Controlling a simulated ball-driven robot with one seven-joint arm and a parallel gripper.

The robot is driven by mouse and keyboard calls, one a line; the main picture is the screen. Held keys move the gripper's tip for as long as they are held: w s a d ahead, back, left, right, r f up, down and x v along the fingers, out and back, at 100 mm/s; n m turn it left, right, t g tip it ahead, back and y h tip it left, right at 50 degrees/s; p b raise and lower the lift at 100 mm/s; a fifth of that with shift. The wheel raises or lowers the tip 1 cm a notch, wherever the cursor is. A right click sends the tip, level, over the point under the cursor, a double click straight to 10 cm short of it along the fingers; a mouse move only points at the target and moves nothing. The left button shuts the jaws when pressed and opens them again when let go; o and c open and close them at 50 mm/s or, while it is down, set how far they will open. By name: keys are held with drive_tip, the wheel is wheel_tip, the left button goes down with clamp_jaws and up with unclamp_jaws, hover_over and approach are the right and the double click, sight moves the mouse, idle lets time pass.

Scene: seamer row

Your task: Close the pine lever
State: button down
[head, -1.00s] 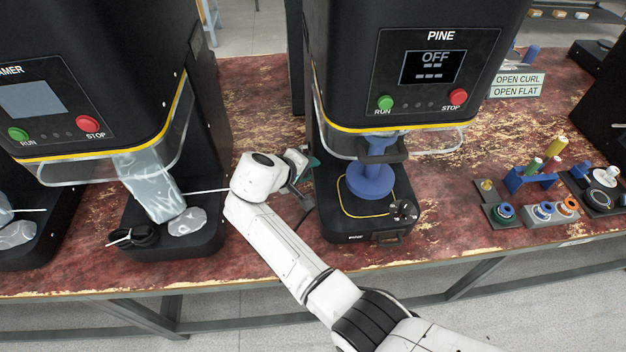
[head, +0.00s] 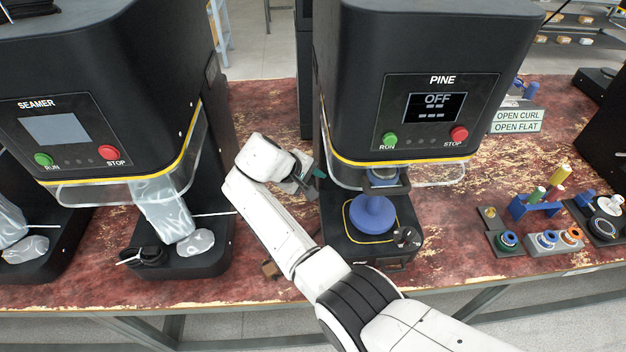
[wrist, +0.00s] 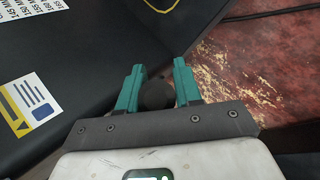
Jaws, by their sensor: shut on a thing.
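The PINE machine (head: 420,60) is a tall black seamer with a yellow-edged clear guard and a screen reading OFF. Its blue round plate (head: 372,215) sits on the black base, below the head. My gripper (head: 312,178) is at the left side of this machine, low between head and base. In the wrist view its teal fingers are shut on a dark round knob (wrist: 157,96), which appears to be the end of the pine lever. The rest of the lever is hidden by my fingers and hand.
The SEAMER machine (head: 110,90) stands to the left, with a bagged tool (head: 162,210) under it. Coloured tooling (head: 535,205) and OPEN CURL and OPEN FLAT signs (head: 517,122) are to the right. Worn red bench (head: 262,110) lies between the machines.

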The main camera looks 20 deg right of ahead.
drive_tip(key=c, duration=0.8)
unclamp_jaws()
drive_tip(key=shift+r, duration=0.1)
drive_tip(key=shift+c, duration=0.2)
drive_tip(key=b+v, duration=0.1)
drive_tip(key=v, duration=0.9)
drive_tip(key=shift+a+r, duration=0.2)
drive_tip(key=shift+r, duration=0.1)
